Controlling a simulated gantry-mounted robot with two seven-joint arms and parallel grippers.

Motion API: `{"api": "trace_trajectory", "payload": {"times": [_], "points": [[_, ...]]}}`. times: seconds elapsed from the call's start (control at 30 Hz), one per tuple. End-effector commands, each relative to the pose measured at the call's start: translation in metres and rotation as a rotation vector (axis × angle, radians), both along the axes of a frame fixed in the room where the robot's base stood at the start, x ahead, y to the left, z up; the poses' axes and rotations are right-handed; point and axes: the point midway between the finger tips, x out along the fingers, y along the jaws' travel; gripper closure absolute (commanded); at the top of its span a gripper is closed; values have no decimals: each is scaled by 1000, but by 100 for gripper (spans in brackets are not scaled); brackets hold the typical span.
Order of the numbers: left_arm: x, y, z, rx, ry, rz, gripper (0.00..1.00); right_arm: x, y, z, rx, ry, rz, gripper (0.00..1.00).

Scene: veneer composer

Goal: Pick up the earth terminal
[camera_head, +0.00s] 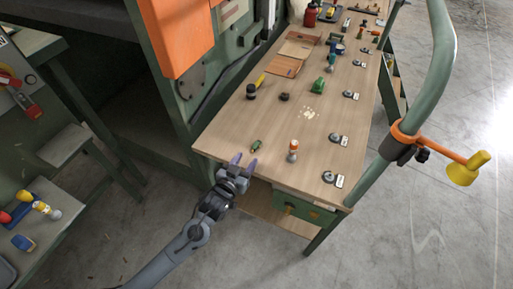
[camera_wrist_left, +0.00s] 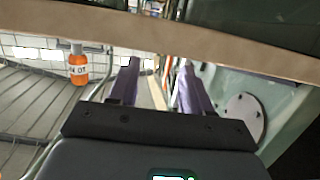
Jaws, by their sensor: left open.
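A small green piece (camera_head: 256,145), which may be the earth terminal, lies on the wooden bench top near its front left edge. It is too small to make out in detail. My left gripper (camera_head: 244,162) is open and empty at the front edge, just short of this piece and apart from it. In the left wrist view the open fingers (camera_wrist_left: 158,65) point toward the bench edge, with nothing between them; the green piece does not show there. My right gripper is in no view.
An orange-and-white upright piece (camera_head: 293,150) stands right of the green piece. Labelled round pieces (camera_head: 327,177) line the bench's right side. A larger green object (camera_head: 318,86) and a dark piece (camera_head: 284,97) sit farther back. The bench edge (camera_wrist_left: 200,48) crosses the wrist view.

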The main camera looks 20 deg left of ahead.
Motion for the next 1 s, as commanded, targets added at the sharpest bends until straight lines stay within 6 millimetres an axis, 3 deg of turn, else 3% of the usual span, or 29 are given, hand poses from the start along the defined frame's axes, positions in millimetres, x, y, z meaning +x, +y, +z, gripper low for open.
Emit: {"api": "trace_trajectory", "payload": {"times": [0.27,0.6,0.93,1.0], "points": [[16,-1,-3,0,-1,1,51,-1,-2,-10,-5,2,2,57],[55,-4,-7,0,0,0,51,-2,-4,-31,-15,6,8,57],[60,-4,-7,0,1,0,51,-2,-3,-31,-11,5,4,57],[60,-4,-7,0,1,0,62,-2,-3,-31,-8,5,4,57]]}}
